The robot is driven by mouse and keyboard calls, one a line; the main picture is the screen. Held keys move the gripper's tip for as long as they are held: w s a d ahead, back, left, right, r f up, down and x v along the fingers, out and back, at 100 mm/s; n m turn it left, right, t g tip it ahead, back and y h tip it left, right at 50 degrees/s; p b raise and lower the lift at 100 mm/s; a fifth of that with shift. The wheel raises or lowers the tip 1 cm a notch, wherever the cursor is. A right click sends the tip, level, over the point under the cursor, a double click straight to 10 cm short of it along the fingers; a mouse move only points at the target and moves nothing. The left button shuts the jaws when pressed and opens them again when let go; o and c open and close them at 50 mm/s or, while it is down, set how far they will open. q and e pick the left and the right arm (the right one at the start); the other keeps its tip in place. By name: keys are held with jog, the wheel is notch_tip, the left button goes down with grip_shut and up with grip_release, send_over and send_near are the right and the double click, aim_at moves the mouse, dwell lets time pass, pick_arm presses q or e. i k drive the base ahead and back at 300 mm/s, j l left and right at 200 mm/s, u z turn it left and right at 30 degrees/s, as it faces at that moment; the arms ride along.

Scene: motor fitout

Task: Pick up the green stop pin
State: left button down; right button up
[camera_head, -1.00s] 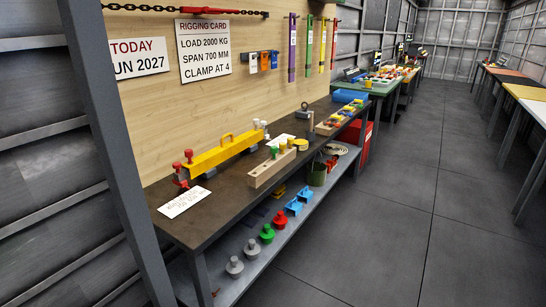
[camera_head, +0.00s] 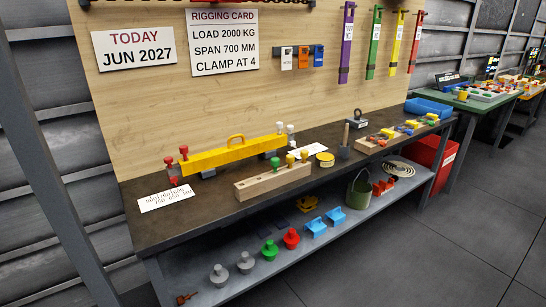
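A pale wooden block (camera_head: 262,187) lies on the dark workbench top (camera_head: 225,208). On the lower shelf stands a separate green knobbed piece (camera_head: 270,251), beside red and grey ones of like shape. Neither of my grippers is in view.
A yellow beam (camera_head: 225,156) with red-knobbed and white-knobbed ends lies behind the block. A white card (camera_head: 166,198) lies at its left. A yellow tin (camera_head: 325,160) is right of the block. Grey floor (camera_head: 400,255) in front of the bench is clear.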

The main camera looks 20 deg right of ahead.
aim_at(275, 162)
jog(key=i+l+u, duration=0.25)
jog(key=l+u, duration=0.15)
jog(key=l, duration=0.6)
jog(key=i+l+u, duration=0.15)
jog(key=l+u, duration=0.25)
jog(key=l, duration=0.7)
jog(key=l+u, duration=0.45)
jog(key=l, duration=0.6)
